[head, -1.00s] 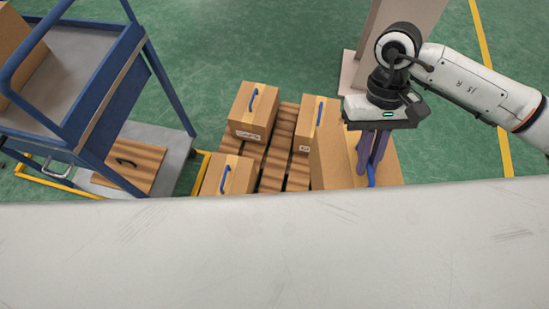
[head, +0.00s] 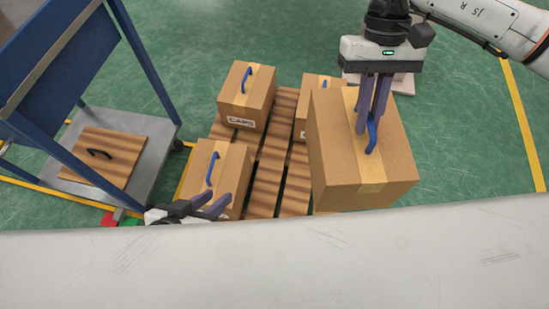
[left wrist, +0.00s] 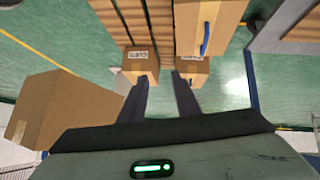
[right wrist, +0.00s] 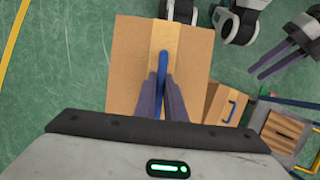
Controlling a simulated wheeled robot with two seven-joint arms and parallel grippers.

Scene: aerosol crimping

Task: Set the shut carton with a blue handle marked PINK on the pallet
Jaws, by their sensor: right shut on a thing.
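My right gripper (head: 368,125) is shut on the blue handle (head: 371,135) of a closed tan carton (head: 345,165) with a tape strip. The carton hangs at the pallet's right side, nearer my camera than the other cartons; no marking shows on it. It also shows in the right wrist view (right wrist: 130,60) and the left wrist view (left wrist: 75,115). The slatted wooden pallet (head: 268,175) lies on the floor, its right part hidden behind the held carton. My left gripper (head: 215,207) is empty, with its fingers apart, by the front-left carton.
Cartons with blue handles stand at the pallet's back left (head: 245,100), front left (head: 225,165) and back right (head: 312,90), the last partly hidden. A blue cart (head: 150,130) carrying a black-handled wooden board (head: 105,160) is at left. Bare slats show mid-pallet.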

